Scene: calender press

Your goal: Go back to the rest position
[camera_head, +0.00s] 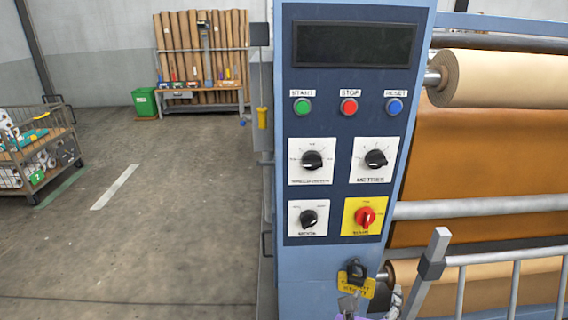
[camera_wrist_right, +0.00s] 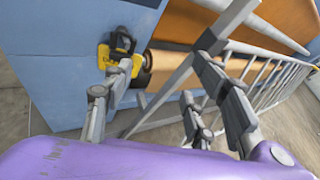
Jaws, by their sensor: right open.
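My right gripper (camera_head: 371,304) is at the bottom edge of the head view, mostly cut off, with only grey finger parts and a bit of purple showing. In the right wrist view my right gripper (camera_wrist_right: 160,88) has its grey fingers spread apart, with nothing seen held between them. It is in front of the blue press panel, just below a black lock with a yellow tag (camera_head: 355,278). The lock and tag also show in the wrist view (camera_wrist_right: 120,52), close beyond the left finger. I cannot tell whether they touch. My left gripper is not in view.
The control panel (camera_head: 346,130) has buttons and dials. A grey bar with a dark collar (camera_head: 431,268) rises close right of my gripper. Railing (camera_head: 488,285) and rollers (camera_head: 505,78) lie further right. A wire cart (camera_head: 42,150) stands far left; the floor (camera_head: 160,220) between is clear.

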